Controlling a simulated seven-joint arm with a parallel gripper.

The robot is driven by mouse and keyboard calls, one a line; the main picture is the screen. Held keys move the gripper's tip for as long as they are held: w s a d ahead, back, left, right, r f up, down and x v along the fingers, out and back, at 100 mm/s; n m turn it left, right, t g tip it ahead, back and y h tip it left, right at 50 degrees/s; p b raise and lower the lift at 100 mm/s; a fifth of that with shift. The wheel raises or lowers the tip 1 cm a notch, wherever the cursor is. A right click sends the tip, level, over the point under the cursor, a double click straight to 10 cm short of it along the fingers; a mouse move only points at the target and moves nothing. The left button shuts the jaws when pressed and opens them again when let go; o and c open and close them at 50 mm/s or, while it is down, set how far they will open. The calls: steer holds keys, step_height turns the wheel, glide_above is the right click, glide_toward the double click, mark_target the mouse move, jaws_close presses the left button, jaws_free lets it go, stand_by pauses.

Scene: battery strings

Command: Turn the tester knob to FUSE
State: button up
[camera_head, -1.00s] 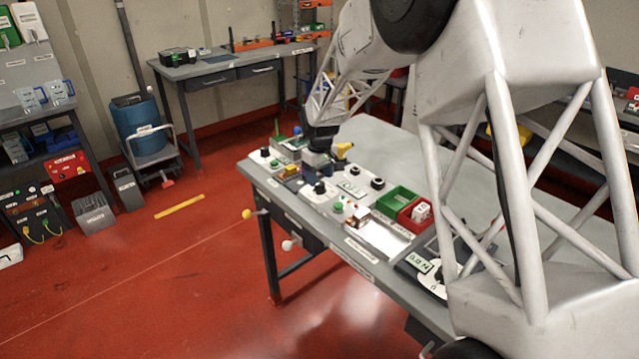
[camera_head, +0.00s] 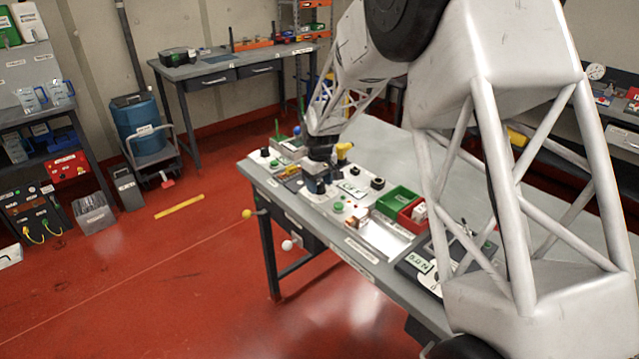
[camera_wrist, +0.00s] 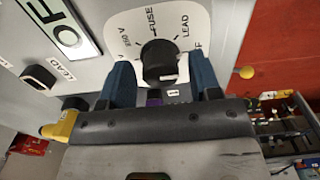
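The tester knob (camera_wrist: 160,62) is a round black knob on a white dial plate (camera_wrist: 120,22) in the wrist view. The dial is marked V, FUSE, LEAD and a partly hidden OFF. I cannot tell for sure which mark the knob points at. My gripper (camera_wrist: 161,66) has its two blue fingers on either side of the knob, with a visible gap at each side. In the head view my gripper (camera_head: 314,184) is down at the tester and hides the knob. The tester's display (camera_head: 352,188) reads OFF.
A green bin (camera_head: 398,199) and a red bin (camera_head: 411,214) sit to the right, by a metal tray (camera_head: 385,238). The bench's far right part is clear.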

steer(key=c, duration=0.8)
steer(key=n, duration=0.4)
steer(key=shift+n, duration=0.9)
